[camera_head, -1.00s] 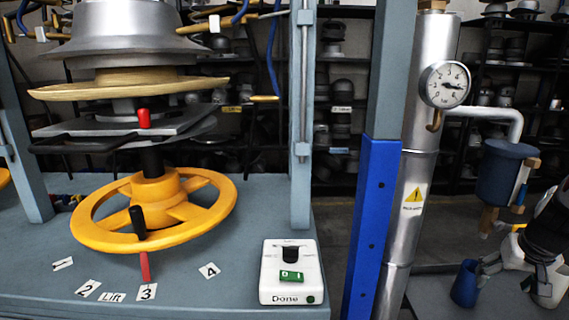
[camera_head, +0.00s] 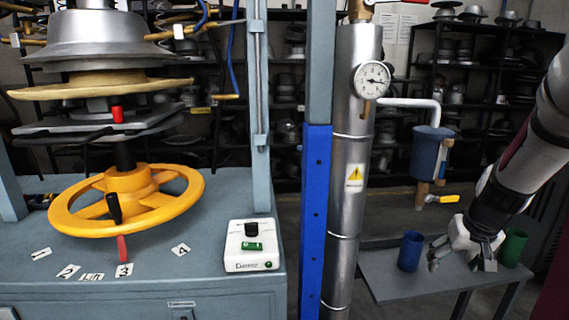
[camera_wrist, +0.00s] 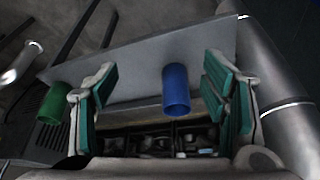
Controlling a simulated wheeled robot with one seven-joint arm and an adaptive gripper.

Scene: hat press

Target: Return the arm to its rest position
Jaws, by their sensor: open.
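My gripper (camera_head: 463,252) is at the right of the head view, on the end of my dark arm, over a small grey side table (camera_head: 380,289). In the wrist view my gripper (camera_wrist: 162,98) has its teal-padded fingers wide apart, with nothing held between them. A blue cup (camera_head: 411,251) stands on the side table just left of the gripper. The blue cup also shows in the wrist view (camera_wrist: 176,90), between the fingers in the picture but farther off. A green cup (camera_head: 512,247) stands to the right of the gripper, partly behind it.
A silver steam pipe (camera_head: 350,170) with a pressure gauge (camera_head: 372,79) and a blue post (camera_head: 314,220) stand left of the side table. The press with its yellow handwheel (camera_head: 126,203) and a white control box (camera_head: 251,245) fill the left. Shelves of metal moulds line the back.

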